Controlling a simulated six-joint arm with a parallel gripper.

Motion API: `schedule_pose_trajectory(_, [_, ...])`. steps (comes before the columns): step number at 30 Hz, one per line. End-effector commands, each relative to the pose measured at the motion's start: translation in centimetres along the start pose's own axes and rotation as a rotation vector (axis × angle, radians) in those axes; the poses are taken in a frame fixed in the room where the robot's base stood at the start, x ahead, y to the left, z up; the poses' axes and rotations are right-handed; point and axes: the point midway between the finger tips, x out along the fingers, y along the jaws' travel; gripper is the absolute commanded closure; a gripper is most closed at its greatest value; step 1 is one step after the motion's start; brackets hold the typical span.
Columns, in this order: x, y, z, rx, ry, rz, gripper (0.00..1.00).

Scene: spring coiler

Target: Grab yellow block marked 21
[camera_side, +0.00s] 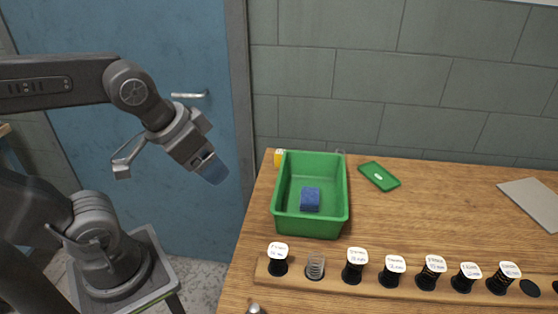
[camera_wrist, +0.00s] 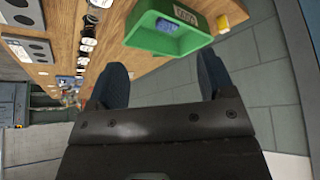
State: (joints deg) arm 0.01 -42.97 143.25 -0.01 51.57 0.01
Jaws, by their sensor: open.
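A small yellow block (camera_side: 279,160) stands on the table at the far left corner of the green bin, partly hidden behind the bin's rim. A pale mark shows on it, too small to read. In the wrist view the yellow block (camera_wrist: 223,22) is just beyond the bin's end. My gripper (camera_side: 213,169) hangs in the air left of the table, in front of the blue door, apart from the block and the bin. In the wrist view my gripper (camera_wrist: 161,76) has its two dark blue fingers spread wide with nothing between them.
The green bin (camera_side: 282,221) holds a blue block (camera_side: 310,199). A green lid (camera_side: 379,176) lies right of it. A wooden rail (camera_side: 330,285) with several white-capped spools and a spring (camera_side: 316,266) runs along the front. A grey plate (camera_side: 533,201) lies at right. The middle right of the table is clear.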

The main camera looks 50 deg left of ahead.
Motion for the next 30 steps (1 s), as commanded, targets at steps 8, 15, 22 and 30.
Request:
schedule_pose_trajectory(8, [0.0, 0.0, 0.0, 0.000, 0.000, 0.000, 0.25])
schedule_pose_trajectory(15, [0.0, 0.0, 0.0, 0.000, 0.000, 0.000, 0.29])
schedule_pose_trajectory(22, [0.0, 0.0, 0.0, 0.000, 0.000, 0.000, 0.38])
schedule_pose_trajectory(30, [0.1, -0.6, -2.5, 0.062, -0.037, -0.011, 0.38])
